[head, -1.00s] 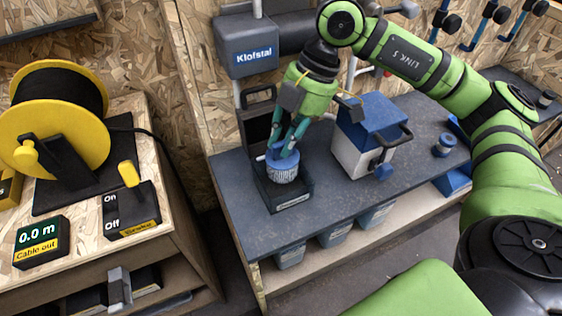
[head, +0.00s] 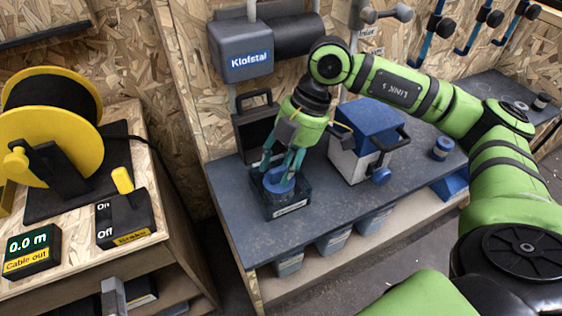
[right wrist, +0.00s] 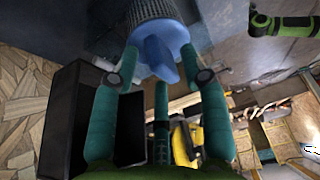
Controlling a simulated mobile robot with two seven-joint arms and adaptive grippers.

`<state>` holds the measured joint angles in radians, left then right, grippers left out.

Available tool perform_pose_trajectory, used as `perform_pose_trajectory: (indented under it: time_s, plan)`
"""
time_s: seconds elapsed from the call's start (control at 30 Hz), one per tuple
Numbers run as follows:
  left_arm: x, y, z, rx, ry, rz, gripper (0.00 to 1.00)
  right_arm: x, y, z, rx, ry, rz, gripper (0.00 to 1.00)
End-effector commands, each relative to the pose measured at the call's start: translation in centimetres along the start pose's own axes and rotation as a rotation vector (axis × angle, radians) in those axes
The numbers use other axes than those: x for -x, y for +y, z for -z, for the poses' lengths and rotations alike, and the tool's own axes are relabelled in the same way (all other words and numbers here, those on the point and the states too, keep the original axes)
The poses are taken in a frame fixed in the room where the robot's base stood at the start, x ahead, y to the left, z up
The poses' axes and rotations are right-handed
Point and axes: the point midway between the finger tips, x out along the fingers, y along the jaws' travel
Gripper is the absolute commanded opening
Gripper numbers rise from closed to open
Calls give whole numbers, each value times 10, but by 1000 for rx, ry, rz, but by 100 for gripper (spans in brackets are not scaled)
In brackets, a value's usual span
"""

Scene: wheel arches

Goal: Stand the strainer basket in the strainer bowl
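The strainer basket (head: 279,180) has a blue rim and raised blue handle. In the head view it sits low inside the dark square strainer bowl (head: 291,210), its mesh hidden. It looks roughly upright; whether it rests on the bottom cannot be told. In the right wrist view the blue handle (right wrist: 160,58) and some grey mesh show. My right gripper (head: 281,172) is above the basket, its teal fingers spread on either side of the handle with gaps; it also shows in the wrist view (right wrist: 159,65). It is open. My left gripper is not in view.
A blue-and-white box (head: 366,140) with a dark handle stands right of the bowl on the grey bench (head: 235,215). A dark open case (head: 255,130) stands behind the bowl. A small blue cylinder (head: 442,148) is farther right. A yellow cable reel (head: 60,120) is at left.

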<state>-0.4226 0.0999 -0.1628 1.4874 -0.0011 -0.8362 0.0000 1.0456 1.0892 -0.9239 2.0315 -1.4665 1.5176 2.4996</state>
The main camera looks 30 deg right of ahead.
Motion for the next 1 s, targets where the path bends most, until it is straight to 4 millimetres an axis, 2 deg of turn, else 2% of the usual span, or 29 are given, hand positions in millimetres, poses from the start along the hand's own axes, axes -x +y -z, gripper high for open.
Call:
perform_pose_trajectory:
  time_s: [0.27,0.37,0.7,0.83,1.0]
  plan:
    - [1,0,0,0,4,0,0,5,0,1,0,1,-1,45]
    - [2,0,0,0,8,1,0,19,1,1,-2,0,-4,45]
    - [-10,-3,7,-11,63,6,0,91,1,1,-1,1,-4,45]
    - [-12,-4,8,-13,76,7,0,110,1,1,-1,1,-2,45]
    - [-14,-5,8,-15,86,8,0,121,0,1,0,0,-1,45]
